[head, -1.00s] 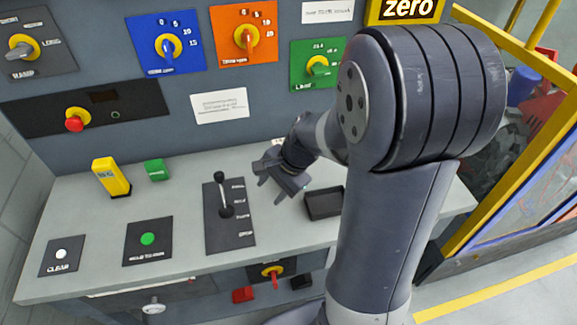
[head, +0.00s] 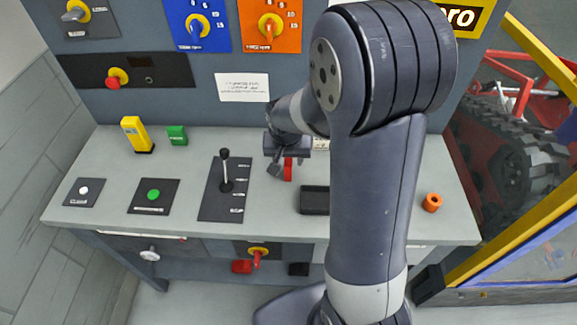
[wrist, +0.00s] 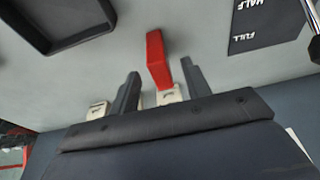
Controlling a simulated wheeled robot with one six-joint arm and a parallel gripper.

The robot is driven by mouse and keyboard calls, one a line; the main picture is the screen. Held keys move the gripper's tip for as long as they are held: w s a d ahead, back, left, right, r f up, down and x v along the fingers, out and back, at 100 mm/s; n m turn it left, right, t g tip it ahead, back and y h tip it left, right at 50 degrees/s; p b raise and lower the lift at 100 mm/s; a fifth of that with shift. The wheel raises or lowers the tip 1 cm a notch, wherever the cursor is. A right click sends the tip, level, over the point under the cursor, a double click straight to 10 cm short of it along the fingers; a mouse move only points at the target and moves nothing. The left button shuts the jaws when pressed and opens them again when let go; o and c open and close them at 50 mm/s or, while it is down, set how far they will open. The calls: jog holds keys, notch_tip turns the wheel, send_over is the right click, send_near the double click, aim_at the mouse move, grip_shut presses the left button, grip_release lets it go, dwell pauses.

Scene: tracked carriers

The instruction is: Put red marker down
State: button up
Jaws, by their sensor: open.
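The red marker (head: 288,172) is a small red block at the grey desk top, right beside my gripper's fingers. In the wrist view the red marker (wrist: 156,55) is between and just beyond the fingertips, nearer the right finger. I cannot tell whether a finger touches it. My gripper (head: 284,167) is open, low over the desk, right of the black lever panel. Its two fingers stand apart in the wrist view (wrist: 160,76). Part of the marker is hidden by my gripper in the head view.
A black tray (head: 314,210) is right of the marker, partly behind my arm. The lever panel (head: 212,205) is to the left.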

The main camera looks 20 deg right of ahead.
jog(key=shift+p+x, duration=0.55)
jog(key=shift+x, duration=2.35)
jog(key=shift+w, duration=0.2)
jog(key=shift+c, duration=0.3)
grip_shut()
jog(key=shift+r, duration=0.15)
